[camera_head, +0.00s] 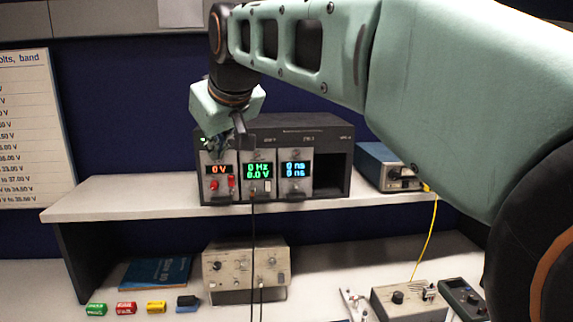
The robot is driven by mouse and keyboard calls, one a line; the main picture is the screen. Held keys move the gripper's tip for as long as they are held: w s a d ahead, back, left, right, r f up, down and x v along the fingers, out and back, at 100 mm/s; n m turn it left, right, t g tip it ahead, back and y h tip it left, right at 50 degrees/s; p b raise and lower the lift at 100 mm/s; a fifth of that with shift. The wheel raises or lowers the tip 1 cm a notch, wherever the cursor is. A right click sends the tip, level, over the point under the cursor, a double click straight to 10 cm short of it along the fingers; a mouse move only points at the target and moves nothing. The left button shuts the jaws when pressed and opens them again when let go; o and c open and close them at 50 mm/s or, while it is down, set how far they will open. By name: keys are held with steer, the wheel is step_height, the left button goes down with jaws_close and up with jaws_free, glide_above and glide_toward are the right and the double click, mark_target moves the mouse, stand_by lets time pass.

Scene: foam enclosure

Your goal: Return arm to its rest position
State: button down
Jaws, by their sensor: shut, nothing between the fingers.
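My arm reaches in from the right side of the head view, its pale green links crossing the upper half. My gripper (222,148) hangs below the pale green wrist, fingers down, in front of the upper left of a dark instrument rack (325,137). It is shut and holds nothing that I can see. The fingertips are small and dark against the rack, so I cannot tell whether they touch it. The rack stands on a white shelf (140,202) with lit red, green and blue readouts. A black cable hangs from its middle module.
A blue instrument (383,164) stands right of the rack, with a yellow cable hanging down. Below are a beige instrument (246,268), a blue book (155,272), colored blocks (126,308), a box with a knob (405,302) and a dark handheld meter (462,298). A printed chart (22,130) hangs left.

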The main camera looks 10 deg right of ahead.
steer(key=shift+s+r, duration=0.1)
steer(key=shift+r, duration=0.35)
